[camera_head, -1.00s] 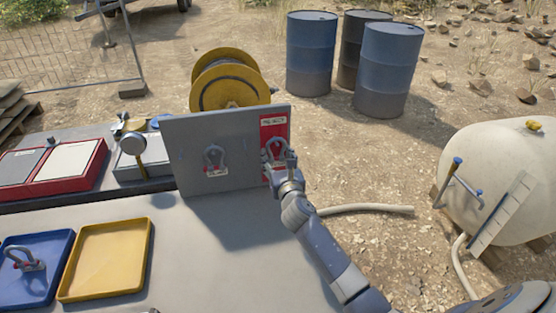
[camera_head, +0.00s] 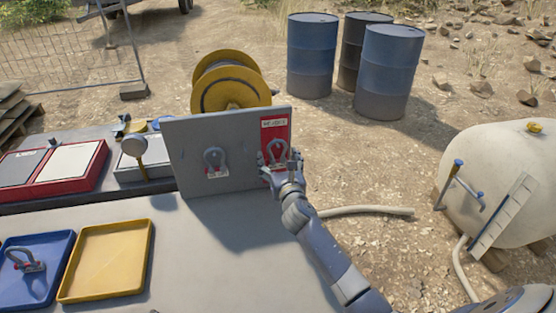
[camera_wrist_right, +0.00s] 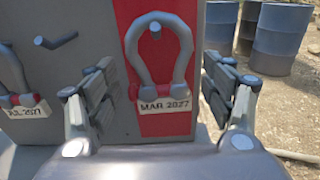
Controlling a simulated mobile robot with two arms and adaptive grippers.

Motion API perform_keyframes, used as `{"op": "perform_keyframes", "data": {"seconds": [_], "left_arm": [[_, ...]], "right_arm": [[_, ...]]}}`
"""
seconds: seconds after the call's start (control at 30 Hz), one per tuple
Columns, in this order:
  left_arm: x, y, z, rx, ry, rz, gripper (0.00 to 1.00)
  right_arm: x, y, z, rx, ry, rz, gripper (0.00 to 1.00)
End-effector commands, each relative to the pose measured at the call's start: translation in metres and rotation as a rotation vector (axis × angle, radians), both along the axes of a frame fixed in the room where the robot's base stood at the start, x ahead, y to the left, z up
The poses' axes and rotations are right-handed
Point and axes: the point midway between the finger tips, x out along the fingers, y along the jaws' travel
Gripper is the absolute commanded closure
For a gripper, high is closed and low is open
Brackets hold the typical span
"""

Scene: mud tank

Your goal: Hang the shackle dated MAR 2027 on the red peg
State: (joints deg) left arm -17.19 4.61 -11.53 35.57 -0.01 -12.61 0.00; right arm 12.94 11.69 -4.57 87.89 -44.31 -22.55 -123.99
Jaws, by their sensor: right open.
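The shackle dated MAR 2027 (camera_wrist_right: 165,105) hangs upright against the red strip (camera_wrist_right: 165,75) of the panel, its bow around the peg (camera_wrist_right: 155,30). It also shows in the head view (camera_head: 275,148), partly hidden by my gripper. My right gripper (camera_wrist_right: 160,68) is open, with one finger on each side of the shackle and gaps between. In the head view the gripper (camera_head: 283,168) is in front of the panel's red strip. My left gripper is out of view.
Another shackle (camera_head: 27,262) lies in the blue tray (camera_head: 52,285), beside an empty yellow tray (camera_head: 105,260). A grey panel (camera_head: 190,135) stands upright on the table. A yellow reel (camera_head: 230,85) is behind it. Barrels (camera_head: 389,75) stand farther back.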

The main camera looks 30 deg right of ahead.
Motion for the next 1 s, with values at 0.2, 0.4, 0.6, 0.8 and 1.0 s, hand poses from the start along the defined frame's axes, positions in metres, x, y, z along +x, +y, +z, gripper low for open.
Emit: {"op": "perform_keyframes", "data": {"seconds": [0.2,0.4,0.6,0.8,1.0], "left_arm": [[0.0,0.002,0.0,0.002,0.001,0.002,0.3],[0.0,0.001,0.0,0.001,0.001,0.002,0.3],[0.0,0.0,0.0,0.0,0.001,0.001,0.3],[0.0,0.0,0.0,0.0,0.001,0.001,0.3],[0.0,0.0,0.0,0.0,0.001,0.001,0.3]], "right_arm": [[-0.004,0.001,-0.002,0.0,0.003,0.0,0.25],[-0.027,0.007,0.0,-0.003,0.002,0.001,0.25],[-0.065,0.017,0.001,-0.001,0.003,0.002,0.25],[-0.098,0.026,0.003,0.0,0.002,0.001,0.25],[-0.114,0.03,0.005,-0.001,0.0,0.0,0.25]]}}
